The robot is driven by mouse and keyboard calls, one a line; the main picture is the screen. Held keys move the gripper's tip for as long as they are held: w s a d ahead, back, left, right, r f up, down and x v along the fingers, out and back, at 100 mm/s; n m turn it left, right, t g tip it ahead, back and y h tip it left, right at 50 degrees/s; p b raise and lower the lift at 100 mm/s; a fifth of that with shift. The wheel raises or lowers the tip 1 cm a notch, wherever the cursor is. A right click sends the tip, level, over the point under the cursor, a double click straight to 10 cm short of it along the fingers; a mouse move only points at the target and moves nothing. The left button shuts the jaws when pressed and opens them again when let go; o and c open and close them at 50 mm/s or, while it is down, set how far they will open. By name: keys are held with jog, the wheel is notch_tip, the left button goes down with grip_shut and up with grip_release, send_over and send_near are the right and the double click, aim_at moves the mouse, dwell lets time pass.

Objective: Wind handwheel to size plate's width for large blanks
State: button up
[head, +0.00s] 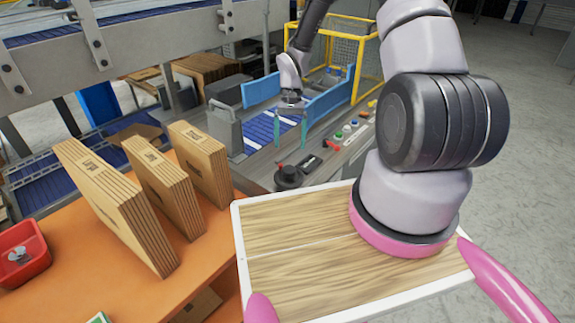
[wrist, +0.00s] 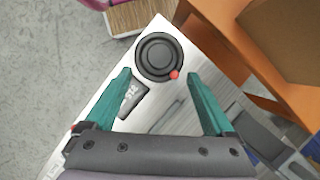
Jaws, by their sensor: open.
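The handwheel (head: 289,178) is a dark round knob at the near end of the machine's grey panel. In the wrist view the handwheel (wrist: 158,57) shows concentric rings and a small red dot at its lower right rim. A dark plate (wrist: 133,98) with pale, hard-to-read characters lies beside it; it may be the size plate. My gripper (head: 290,143) is open and empty, its teal fingers pointing down above the panel. In the wrist view the gripper (wrist: 160,80) has its fingertips spread just short of the wheel, with nothing between them.
Three upright stacks of flat cardboard blanks (head: 112,200) stand on an orange table (head: 120,270). A red bin (head: 22,253) sits at its left. Coloured buttons (head: 347,129) line the panel beyond the wheel. Blue guides (head: 330,98) flank the conveyor, with a yellow cage (head: 345,25) behind.

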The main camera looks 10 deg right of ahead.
aim_at(289, 169)
jog(key=x, duration=0.8)
jog(key=shift+s+f, duration=0.1)
jog(key=shift+f, duration=0.15)
jog(key=c, duration=1.4)
